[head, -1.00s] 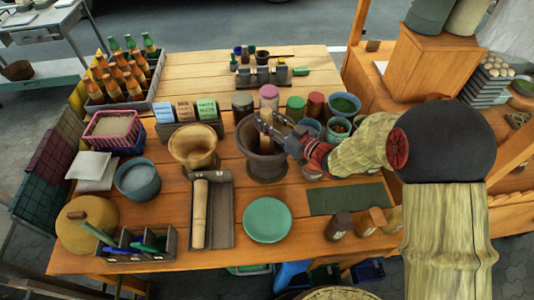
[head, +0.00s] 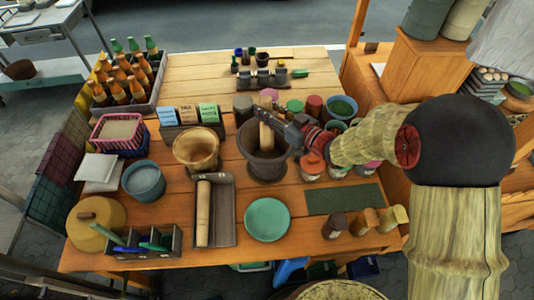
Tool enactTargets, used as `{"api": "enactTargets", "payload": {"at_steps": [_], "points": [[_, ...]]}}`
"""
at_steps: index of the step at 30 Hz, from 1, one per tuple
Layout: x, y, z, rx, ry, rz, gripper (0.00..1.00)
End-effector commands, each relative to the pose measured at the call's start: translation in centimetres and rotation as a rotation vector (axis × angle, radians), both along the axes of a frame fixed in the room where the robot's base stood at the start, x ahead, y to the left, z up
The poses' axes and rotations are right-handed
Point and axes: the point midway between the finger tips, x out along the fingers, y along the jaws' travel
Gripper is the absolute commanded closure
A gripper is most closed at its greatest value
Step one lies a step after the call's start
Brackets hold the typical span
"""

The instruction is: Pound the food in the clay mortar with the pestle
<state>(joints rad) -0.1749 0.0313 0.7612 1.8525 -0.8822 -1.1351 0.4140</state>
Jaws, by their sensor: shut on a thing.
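The dark clay mortar (head: 266,166) stands upright on the wooden table, right of the middle of the stall. A light wooden pestle (head: 266,134) stands nearly upright with its lower end inside the mortar. My gripper (head: 272,122) reaches in from the right over the mortar's rim and is shut on the pestle's upper part. The food inside the mortar cannot be made out from here. A second mortar (head: 197,150), lighter and wooden, stands to the left. Another wooden pestle (head: 203,213) lies in a grey tray (head: 225,225) in front of it.
A green plate (head: 267,219) and a green mat (head: 344,199) lie in front of the mortar. Jars and bowls, among them a red-lidded jar (head: 312,164), crowd its right side and back. A bottle crate (head: 130,104) stands at the far left. The table's back is mostly clear.

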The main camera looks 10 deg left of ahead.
Motion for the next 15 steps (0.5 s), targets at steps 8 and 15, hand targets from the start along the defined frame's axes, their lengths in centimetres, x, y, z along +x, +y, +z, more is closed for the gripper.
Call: {"api": "enactTargets", "payload": {"at_steps": [8,15], "points": [[0.0,0.0,3.5,0.0,-0.003,-0.001,1.0],[0.0,0.0,6.1,0.001,-0.002,-0.001,1.0]]}}
